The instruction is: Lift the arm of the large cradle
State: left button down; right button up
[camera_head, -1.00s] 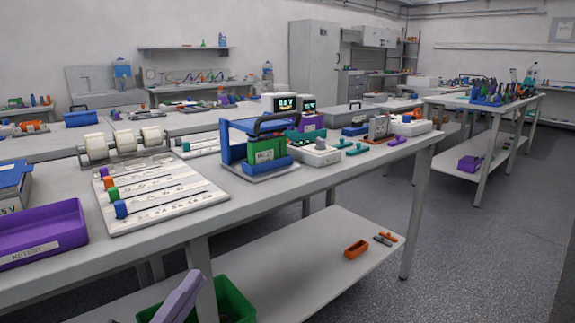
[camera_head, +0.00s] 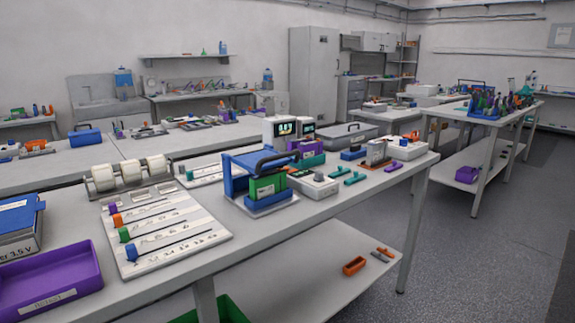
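The large cradle, as it appears, is a blue frame (camera_head: 229,178) on a pale base plate, standing on the near bench. A blue top piece with a dark, curved handle (camera_head: 278,158) lies across the top of it. A green block (camera_head: 267,186) with a pale label sits in the frame, above a blue front bar (camera_head: 269,202). At this size I cannot tell whether the top piece touches the block. Neither of my grippers is in view.
The near bench (camera_head: 200,257) also holds a white board (camera_head: 190,245) with coloured sliders, white rolls (camera_head: 129,172), a purple tray (camera_head: 45,285) and a white box (camera_head: 313,184) right of the cradle. Grey floor (camera_head: 470,250) is clear to the right.

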aim_at(256, 163)
jog(key=k, duration=0.55)
jog(key=z, duration=0.9)
jog(key=i, duration=1.25)
jog(key=u, duration=0.2)
